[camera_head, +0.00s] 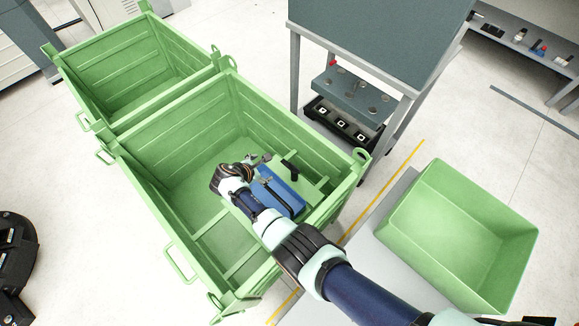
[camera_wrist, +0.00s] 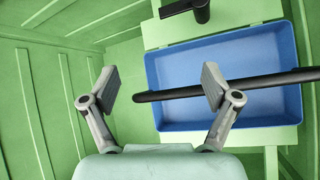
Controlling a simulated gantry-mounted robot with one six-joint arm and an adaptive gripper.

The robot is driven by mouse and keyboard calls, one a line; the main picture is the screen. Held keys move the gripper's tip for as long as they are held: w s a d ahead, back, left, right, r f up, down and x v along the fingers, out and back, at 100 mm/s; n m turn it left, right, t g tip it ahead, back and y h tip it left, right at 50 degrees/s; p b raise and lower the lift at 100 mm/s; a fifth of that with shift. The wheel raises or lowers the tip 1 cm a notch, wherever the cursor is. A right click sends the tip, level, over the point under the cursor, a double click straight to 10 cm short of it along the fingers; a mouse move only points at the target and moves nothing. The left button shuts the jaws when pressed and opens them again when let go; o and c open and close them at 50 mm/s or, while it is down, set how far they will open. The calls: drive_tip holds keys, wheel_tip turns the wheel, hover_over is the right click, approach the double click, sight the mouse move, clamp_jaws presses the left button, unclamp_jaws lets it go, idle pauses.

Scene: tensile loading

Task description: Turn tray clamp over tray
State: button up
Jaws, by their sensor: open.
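The blue tray (camera_head: 284,197) sits inside the nearer green bin, and it also shows in the wrist view (camera_wrist: 200,115), where it looks empty. A long black clamp bar (camera_wrist: 275,79) lies across over the tray, its left end sticking out past the tray's left edge. A second black clamp (camera_head: 291,166) is by the tray's far edge; in the wrist view this clamp (camera_wrist: 185,8) is at the top, beside the tray opening. My gripper (camera_wrist: 160,87) is open, with the bar's free end showing between its fingers and the right finger in front of the bar. Contact cannot be told.
The nearer green bin (camera_head: 165,185) has high walls around the tray and my arm. Another green bin (camera_head: 130,75) adjoins it at the back left. A green box (camera_head: 465,225) stands at the right. A grey-topped table (camera_head: 375,30) stands behind, with a low rack beneath.

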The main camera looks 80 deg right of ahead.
sight(294, 166)
drive_tip(key=s+d+f+n+b, duration=0.1)
drive_tip(key=s+d+f+b, duration=0.1)
drive_tip(key=s+f, duration=0.1)
drive_tip(key=s+d+f+n+g+b, duration=0.1)
drive_tip(key=s+d+f+b, duration=0.1)
drive_tip(key=s+d, duration=0.1)
drive_tip(key=s+d+f+n+g+b, duration=0.1)
drive_tip(key=s+d+f+b, duration=0.1)
drive_tip(key=s, duration=0.3)
drive_tip(key=shift+d+f+b, duration=0.2)
drive_tip(key=shift+f+b, duration=0.15)
drive_tip(key=shift+f, duration=0.5)
drive_tip(key=shift+s+d, duration=0.1)
drive_tip(key=shift+d, duration=0.1)
clamp_jaws()
